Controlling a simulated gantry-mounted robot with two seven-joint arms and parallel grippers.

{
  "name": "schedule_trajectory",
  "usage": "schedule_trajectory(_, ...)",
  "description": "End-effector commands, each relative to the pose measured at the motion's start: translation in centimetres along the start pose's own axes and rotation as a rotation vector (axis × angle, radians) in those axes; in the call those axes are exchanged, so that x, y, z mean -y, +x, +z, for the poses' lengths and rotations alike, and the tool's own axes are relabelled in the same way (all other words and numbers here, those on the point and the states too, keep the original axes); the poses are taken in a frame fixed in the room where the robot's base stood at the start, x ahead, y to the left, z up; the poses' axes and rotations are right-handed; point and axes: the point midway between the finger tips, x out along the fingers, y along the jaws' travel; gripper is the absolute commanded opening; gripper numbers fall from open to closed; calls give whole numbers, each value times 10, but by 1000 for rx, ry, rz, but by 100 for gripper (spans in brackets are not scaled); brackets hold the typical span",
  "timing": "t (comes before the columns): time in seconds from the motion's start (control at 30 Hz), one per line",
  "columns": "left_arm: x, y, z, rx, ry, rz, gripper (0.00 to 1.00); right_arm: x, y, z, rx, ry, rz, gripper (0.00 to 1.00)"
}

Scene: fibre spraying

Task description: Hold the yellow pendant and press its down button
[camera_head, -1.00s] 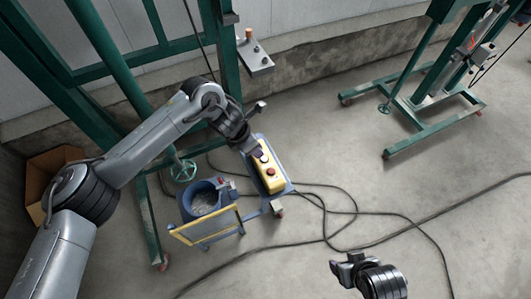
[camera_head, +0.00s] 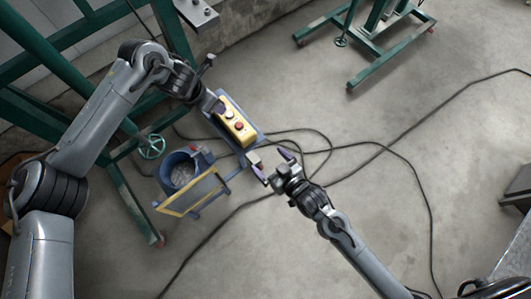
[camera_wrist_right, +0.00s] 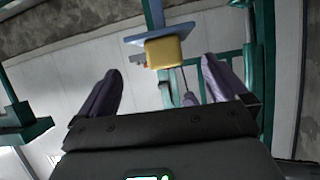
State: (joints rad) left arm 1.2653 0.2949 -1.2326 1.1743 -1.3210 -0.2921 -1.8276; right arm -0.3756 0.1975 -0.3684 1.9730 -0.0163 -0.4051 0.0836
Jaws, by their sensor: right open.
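The yellow pendant (camera_head: 235,133) lies tilted along a blue-grey holder (camera_head: 250,144) in the head view, with a pale button and a red button on its face. My left gripper (camera_head: 218,107) is at the pendant's upper end; whether its fingers grip it is unclear. My right gripper (camera_head: 272,166) is open and empty, just below and right of the pendant's lower end, apart from it. In the right wrist view the pendant's yellow end (camera_wrist_right: 165,52) shows ahead, between and beyond the two spread purple fingers. The button markings are too small to read.
A blue bucket (camera_head: 166,170) on a cart with a yellow-edged frame (camera_head: 190,196) stands left of my right gripper. A green frame with a handwheel (camera_head: 152,146) is behind it. Black cables (camera_head: 330,147) lie on the floor, which is mostly clear at right.

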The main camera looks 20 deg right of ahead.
Motion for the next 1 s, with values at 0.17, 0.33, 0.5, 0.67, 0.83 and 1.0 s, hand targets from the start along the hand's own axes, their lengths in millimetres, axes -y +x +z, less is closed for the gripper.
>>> schedule_trajectory(0.17, 0, 0, 0, 0, 0, 0, 43, 4, 18, -14, -20, -45, -23, 100)
schedule_trajectory(0.33, 0, 0, 0, 0, 0, 0, 43, 1, 31, -22, -32, -50, -20, 100)
schedule_trajectory(0.5, 0, 0, 0, 0, 0, 0, 43, 1, 54, -24, -33, -50, -19, 100)
schedule_trajectory(0.67, 0, 0, 0, 0, 0, 0, 43, 2, 79, -25, -32, -49, -20, 100)
schedule_trajectory(0.83, 0, 0, 0, 0, 0, 0, 43, 3, 102, -25, -32, -50, -20, 100)
schedule_trajectory(1.0, 0, 0, 0, 0, 0, 0, 43, 3, 118, -25, -32, -50, -20, 100)
